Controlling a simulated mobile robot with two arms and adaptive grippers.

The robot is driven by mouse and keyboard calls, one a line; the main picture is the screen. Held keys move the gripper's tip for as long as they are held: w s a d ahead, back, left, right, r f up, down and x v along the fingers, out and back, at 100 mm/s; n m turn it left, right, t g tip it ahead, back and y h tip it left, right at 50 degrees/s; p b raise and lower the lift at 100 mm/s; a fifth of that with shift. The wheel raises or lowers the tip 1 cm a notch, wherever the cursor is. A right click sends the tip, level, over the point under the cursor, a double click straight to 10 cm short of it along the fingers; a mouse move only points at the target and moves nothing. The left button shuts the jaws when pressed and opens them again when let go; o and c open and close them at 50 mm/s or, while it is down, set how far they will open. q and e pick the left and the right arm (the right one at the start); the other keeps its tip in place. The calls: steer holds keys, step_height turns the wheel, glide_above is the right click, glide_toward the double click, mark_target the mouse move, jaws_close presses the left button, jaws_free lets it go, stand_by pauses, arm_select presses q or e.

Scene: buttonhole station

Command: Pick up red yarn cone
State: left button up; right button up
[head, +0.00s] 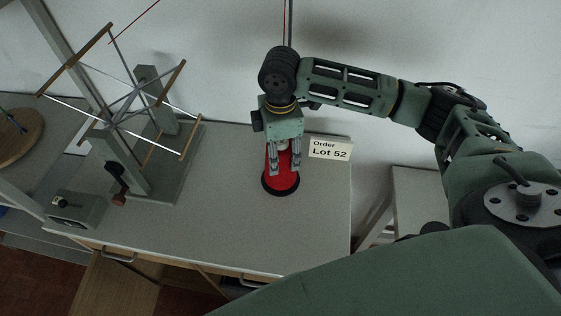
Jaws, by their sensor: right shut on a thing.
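The red yarn cone (281,183) stands upright on its dark round base on the grey table, near the right side. My right gripper (284,169) reaches down over the cone from above. Its two fingers lie on either side of the cone's upper part and are shut on it. The fingers and the gripper body hide much of the cone's top. I cannot tell whether the base touches the table or is slightly above it. My left gripper is not in view.
A yarn winder (124,118) with wooden-tipped arms stands on the table's left. A small grey box (76,208) sits at the front left. The table (215,225) is clear in front.

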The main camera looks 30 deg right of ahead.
steer(key=shift+r, duration=0.15)
steer(key=shift+w+r, duration=0.1)
steer(key=shift+r, duration=0.25)
step_height(320, 180, up, 9)
steer(key=shift+f+b, duration=0.15)
steer(key=shift+b, duration=0.75)
step_height(320, 180, up, 4)
steer(key=p, duration=0.4)
steer(key=shift+f, duration=0.1)
steer(key=shift+r+p, duration=0.6)
steer(key=shift+p, duration=0.35)
steer(key=shift+f, duration=0.1)
steer(key=shift+f, duration=0.1)
